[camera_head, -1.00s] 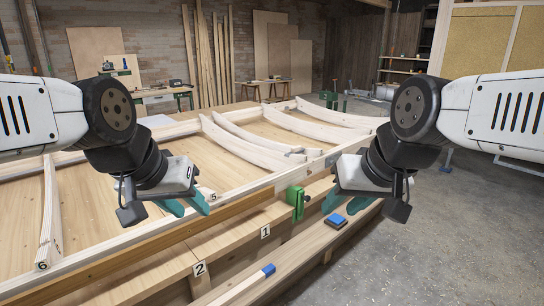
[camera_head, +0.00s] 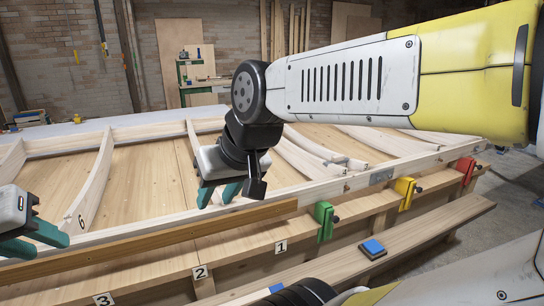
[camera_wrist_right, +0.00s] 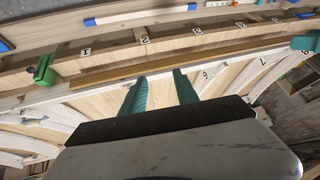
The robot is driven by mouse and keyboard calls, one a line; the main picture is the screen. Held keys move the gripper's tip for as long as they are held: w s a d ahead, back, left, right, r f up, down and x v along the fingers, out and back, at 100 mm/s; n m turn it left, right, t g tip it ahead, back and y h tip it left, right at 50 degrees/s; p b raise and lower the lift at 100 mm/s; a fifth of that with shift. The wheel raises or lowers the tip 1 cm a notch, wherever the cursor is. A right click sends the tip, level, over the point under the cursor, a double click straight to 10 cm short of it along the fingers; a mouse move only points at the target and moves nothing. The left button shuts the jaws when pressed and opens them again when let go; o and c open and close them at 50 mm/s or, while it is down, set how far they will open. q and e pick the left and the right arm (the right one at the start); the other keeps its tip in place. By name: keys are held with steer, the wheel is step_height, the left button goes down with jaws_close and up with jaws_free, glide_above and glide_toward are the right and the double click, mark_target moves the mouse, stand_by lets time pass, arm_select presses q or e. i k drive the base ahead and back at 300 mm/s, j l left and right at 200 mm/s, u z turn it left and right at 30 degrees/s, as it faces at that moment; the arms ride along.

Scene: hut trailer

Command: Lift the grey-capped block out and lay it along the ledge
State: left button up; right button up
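My right gripper (camera_head: 220,192) is in the middle of the head view, above the long pale rail of the boat-like frame. In the right wrist view its teal fingers (camera_wrist_right: 160,92) are apart with nothing between them. My left gripper (camera_head: 36,240) is at the left edge of the head view. Its teal fingers are apart and appear empty. It partly shows at the right edge of the right wrist view (camera_wrist_right: 306,42). A wooden ledge (camera_head: 240,247) runs along the rail's near side. I cannot make out a grey-capped block.
Green (camera_head: 324,220), yellow (camera_head: 404,192) and red (camera_head: 466,170) clamps stand along the rail. A blue-topped block (camera_head: 373,249) lies on the lower bench (camera_head: 430,232). A white bar with blue ends (camera_wrist_right: 140,14) lies past the ledge. Curved ribs (camera_head: 92,185) cross the panel.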

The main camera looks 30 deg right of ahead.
mark_target(339, 159)
steer(key=l+u, duration=0.15)
steer(key=l, duration=0.35)
steer(key=l+u, duration=0.15)
steer(key=l, duration=0.3)
steer(key=l+u, duration=0.15)
steer(key=l, duration=0.35)
steer(key=k+l+u, duration=0.15)
steer(key=l, duration=0.3)
steer(key=l+u, duration=0.15)
steer(key=l, duration=0.35)
steer(key=k+l+u, duration=0.15)
steer(key=l, duration=0.3)
steer(key=k+l, duration=0.1)
steer(key=l, duration=0.3)
steer(key=k+l, duration=0.1)
steer(key=l, duration=0.3)
steer(key=k+l, duration=0.1)
steer(key=l, duration=0.25)
